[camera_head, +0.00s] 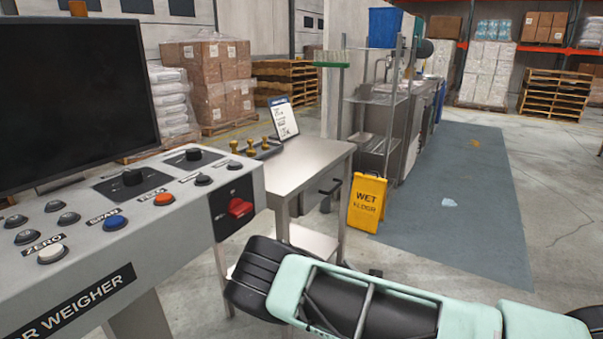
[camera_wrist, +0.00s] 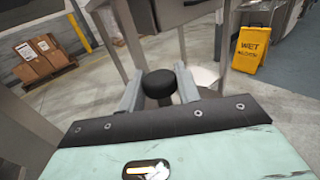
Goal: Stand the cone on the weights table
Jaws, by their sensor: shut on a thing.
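The weights table is a small steel table (camera_head: 318,160), with several brass weights (camera_head: 250,147) in a dark holder and a propped card (camera_head: 284,118) at its back. In the wrist view, my gripper (camera_wrist: 158,88) has its two grey fingers on either side of a black rounded thing (camera_wrist: 158,84) and is shut on it. Only the rounded black end shows, so I cannot tell if it is the cone. In the head view my gripper is hidden, and my arm crosses the lower right. No other cone shape shows in either view.
A yellow wet-floor sign (camera_head: 367,203) stands right of the table; it also shows in the wrist view (camera_wrist: 250,48). The weigher console (camera_head: 190,225) with its dark screen (camera_head: 70,95) fills the left. The table's front top is clear. A steel shelf unit (camera_head: 378,100) stands behind.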

